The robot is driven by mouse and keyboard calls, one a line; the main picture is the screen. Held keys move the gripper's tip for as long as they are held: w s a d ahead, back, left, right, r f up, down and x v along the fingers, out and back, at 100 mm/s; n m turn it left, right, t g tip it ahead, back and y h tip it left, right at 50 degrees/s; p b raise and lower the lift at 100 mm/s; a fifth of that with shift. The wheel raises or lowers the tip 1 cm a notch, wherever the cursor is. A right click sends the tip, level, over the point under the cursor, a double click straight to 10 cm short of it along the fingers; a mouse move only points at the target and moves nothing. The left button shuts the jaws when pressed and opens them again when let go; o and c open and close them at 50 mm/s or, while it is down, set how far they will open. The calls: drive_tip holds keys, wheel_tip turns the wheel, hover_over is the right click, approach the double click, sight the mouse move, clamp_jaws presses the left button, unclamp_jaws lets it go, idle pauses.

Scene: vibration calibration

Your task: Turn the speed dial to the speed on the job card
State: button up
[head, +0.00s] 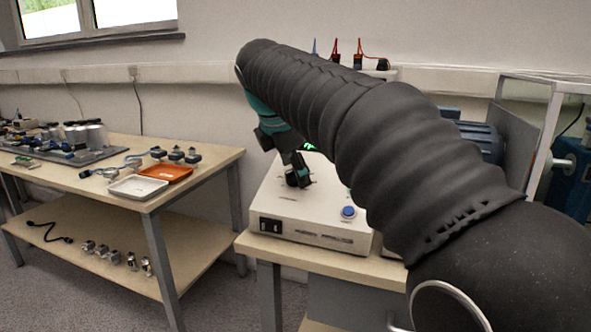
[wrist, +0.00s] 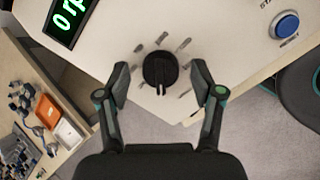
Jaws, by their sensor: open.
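The speed dial (wrist: 160,69) is a round black knob with a pointer ridge, ringed by grey tick marks on a pale control box (head: 278,205). In the wrist view its ridge points toward the bottom of the picture. My gripper (wrist: 160,85) is open, with one finger on each side of the dial and a gap at both sides. In the head view my gripper (head: 298,178) is over the box top and hides the dial. A green display (wrist: 70,14) is partly visible and reads something like "0 rp". No job card can be made out.
A blue button (head: 348,212) sits on the box's front right; it also shows in the wrist view (wrist: 286,24). A wooden bench (head: 215,158) at left carries a white tray (head: 138,187), an orange tray (head: 166,173) and small parts. A framed enclosure (head: 545,120) stands at right.

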drive_tip(key=shift+w+d+f, duration=0.1)
drive_tip(key=shift+w+f, duration=0.05)
drive_tip(key=shift+f, duration=0.25)
drive_tip(key=shift+c, duration=0.3)
drive_tip(key=c, duration=1.1)
drive_tip(key=shift+o, duration=0.2)
